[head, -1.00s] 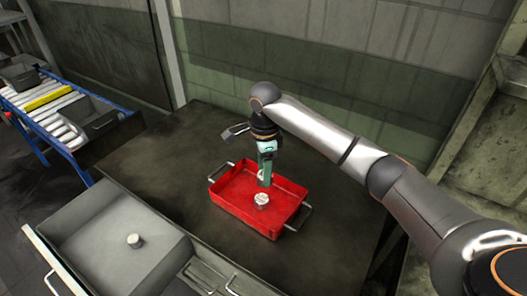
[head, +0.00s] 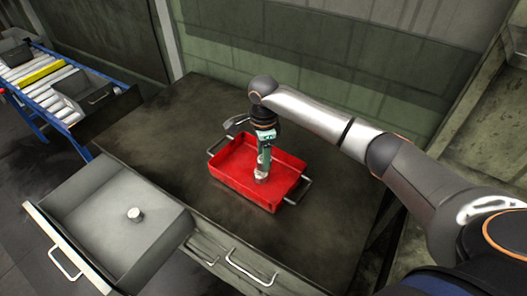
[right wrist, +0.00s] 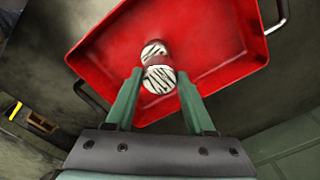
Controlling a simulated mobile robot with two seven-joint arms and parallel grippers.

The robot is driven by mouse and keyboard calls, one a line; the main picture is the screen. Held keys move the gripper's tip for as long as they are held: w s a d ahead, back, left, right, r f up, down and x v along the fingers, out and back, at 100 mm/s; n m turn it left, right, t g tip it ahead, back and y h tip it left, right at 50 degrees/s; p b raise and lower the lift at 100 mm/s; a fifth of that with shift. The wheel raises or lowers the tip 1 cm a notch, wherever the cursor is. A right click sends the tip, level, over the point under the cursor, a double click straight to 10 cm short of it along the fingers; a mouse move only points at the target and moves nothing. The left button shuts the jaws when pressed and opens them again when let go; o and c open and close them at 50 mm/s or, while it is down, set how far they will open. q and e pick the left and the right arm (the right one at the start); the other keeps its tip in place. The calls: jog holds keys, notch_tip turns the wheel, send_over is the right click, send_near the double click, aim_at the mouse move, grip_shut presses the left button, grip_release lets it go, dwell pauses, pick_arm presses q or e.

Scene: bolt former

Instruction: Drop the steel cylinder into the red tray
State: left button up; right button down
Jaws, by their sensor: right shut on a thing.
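My right gripper (head: 262,168) reaches down over the red tray (head: 221,178). In the right wrist view its green fingers (right wrist: 158,82) are shut on a steel cylinder (right wrist: 160,77), whose round, streaked end faces the camera. A second steel cylinder (right wrist: 154,50) shows just beyond it, within the red tray (right wrist: 235,65). In the head view the metal at the fingertips blends together, so I cannot tell whether the held cylinder touches the tray floor or the other cylinder. My left gripper is not in view.
The tray has wire handles at both ends and stands on a dark table (head: 190,125). A grey open drawer (head: 85,215) at the lower left holds another steel cylinder (head: 134,214). A roller conveyor (head: 45,85) with dark bins is at the far left. A wall stands behind.

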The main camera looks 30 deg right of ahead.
jog(key=shift+c, duration=0.9)
grip_release()
notch_tip(320, 180, up, 13)
jog(key=shift+f, duration=0.2)
